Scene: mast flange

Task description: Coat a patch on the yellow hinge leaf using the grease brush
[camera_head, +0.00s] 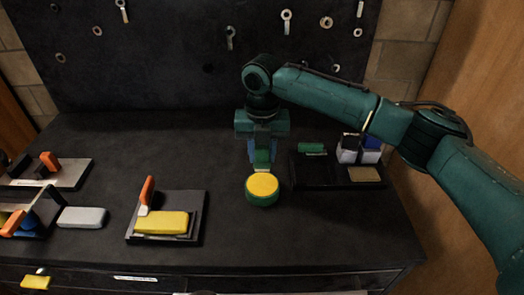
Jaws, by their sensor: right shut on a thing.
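My right gripper (263,158) points down near the middle of the table. It is shut on a slim green thing, probably the grease brush, mostly hidden by the fingers. Its lower end is at the back rim of a round green pot (262,200) with a yellow top surface; I cannot tell whether it touches. A small yellow piece (35,282) shows at the cabinet's front, lower left. A yellow block (162,223) lies on a dark tray (193,239). I cannot tell for sure which yellow piece is the hinge leaf. My left gripper is not in view.
An orange-handled tool (147,194) stands by the yellow block. A grey block (83,217) and orange-handled tools (48,162) are at the left. A dark tray (312,178) with a green roll and small boxes is at the right. The table's front right is clear.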

